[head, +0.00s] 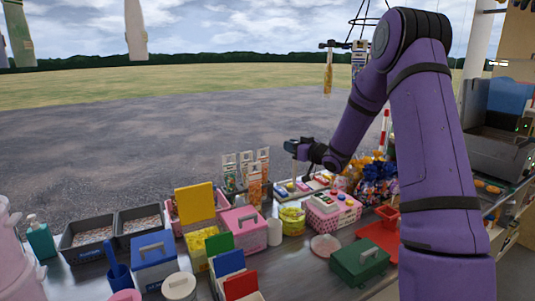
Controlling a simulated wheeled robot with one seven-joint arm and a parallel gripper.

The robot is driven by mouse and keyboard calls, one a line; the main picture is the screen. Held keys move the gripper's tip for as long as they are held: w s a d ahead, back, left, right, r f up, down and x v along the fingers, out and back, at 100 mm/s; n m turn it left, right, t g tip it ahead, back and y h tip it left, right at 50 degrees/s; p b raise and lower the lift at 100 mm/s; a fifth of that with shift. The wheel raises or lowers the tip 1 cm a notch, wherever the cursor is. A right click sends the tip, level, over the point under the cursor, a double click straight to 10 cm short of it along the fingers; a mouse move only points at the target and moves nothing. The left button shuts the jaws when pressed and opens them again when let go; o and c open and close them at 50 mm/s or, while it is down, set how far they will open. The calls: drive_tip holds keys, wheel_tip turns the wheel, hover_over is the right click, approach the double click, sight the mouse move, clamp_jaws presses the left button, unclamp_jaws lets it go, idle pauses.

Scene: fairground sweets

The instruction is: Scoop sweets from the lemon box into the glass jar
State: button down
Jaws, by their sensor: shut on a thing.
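My gripper (303,150) is at the far end of my purple arm, above the back of the stall table. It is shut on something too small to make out. A yellow box (197,259) stands at front centre with a green upright panel beside it; it may be the lemon box. A taller yellow panel (195,203) stands open behind it on a pinkish box. A squat yellow-filled container (292,221) stands in the middle, below and in front of my gripper; I cannot tell whether it is the glass jar.
Pink lidded box (245,228), blue lidded box (154,260) and green lidded box (359,262) crowd the table. Tall printed packets (254,188) and wrapped bags (377,180) are near my gripper. Dark trays (88,233) lie at far left.

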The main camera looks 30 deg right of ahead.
drive_tip(key=s+a+f+n, duration=0.2)
drive_tip(key=a+f+n, duration=0.4)
drive_tip(key=n, duration=0.1)
drive_tip(key=s+a+f+n, duration=0.3)
drive_tip(key=a+f+n, duration=0.3)
drive_tip(key=a, duration=0.1)
drive_tip(key=shift+s+f+n, duration=0.3)
drive_tip(key=shift+f+n, duration=0.05)
drive_tip(key=shift+n, duration=0.05)
idle(0.7)
idle(0.6)
drive_tip(key=w+d+r+m, duration=0.2)
drive_tip(key=d+r+m, duration=0.5)
drive_tip(key=r+m, duration=0.1)
drive_tip(key=shift+w+d+r, duration=0.15)
drive_tip(key=shift+w+r, duration=0.15)
drive_tip(key=shift+r, duration=0.6)
drive_tip(key=w+d+r+m, duration=0.2)
drive_tip(key=d+r+m, duration=0.1)
drive_tip(key=d+m, duration=0.3)
drive_tip(key=shift+w+d, duration=0.25)
drive_tip(key=shift+d, duration=0.25)
